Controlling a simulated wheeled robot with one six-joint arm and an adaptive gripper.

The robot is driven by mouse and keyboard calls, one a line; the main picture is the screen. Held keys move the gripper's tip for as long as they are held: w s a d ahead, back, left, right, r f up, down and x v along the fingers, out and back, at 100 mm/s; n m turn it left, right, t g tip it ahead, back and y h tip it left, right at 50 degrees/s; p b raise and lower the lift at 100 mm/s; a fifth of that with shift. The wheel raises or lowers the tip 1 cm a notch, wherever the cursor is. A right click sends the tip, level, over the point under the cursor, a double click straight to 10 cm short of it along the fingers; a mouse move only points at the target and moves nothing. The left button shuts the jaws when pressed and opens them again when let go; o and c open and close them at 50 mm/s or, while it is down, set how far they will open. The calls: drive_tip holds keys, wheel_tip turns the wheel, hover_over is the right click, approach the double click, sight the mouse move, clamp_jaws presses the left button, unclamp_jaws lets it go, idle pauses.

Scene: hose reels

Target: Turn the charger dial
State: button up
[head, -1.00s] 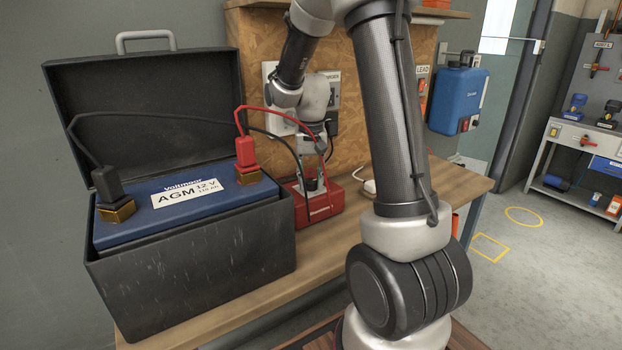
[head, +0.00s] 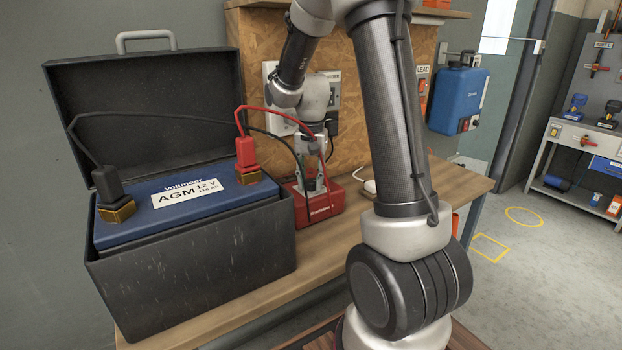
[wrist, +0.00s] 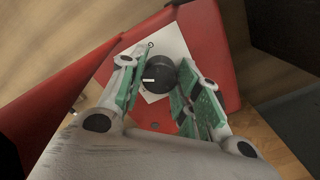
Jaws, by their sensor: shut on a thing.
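The red charger (head: 335,203) sits on the wooden bench beside the battery box. In the wrist view its red top (wrist: 208,38) carries a pale label plate and a round black dial (wrist: 157,76) with a white pointer mark, which points left. My gripper (wrist: 156,84) comes down over the charger, with its green-padded fingers on both sides of the dial, shut on it. In the head view my gripper (head: 315,188) hides the dial.
An open black box (head: 190,255) holds a blue AGM battery (head: 160,222) left of the charger. Red and black clamps (head: 246,152) sit on its terminals, and their cables run close to my gripper.

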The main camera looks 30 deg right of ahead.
sight(311, 180)
drive_tip(key=o, duration=1)
drive_tip(key=shift+r, duration=0.1)
wheel_tip(311, 180, up, 12)
drive_tip(key=s+a+r+n+t, duration=0.1)
drive_tip(key=s+n, duration=0.3)
drive_tip(key=s, duration=0.8)
drive_tip(key=s+a+r+n+t, duration=0.1)
drive_tip(key=s+a+n+t, duration=0.2)
drive_tip(key=s, duration=0.8)
drive_tip(key=shift+s+a+r+n, duration=0.35)
drive_tip(key=shift+a+n, duration=0.15)
drive_tip(key=shift+n, duration=0.3)
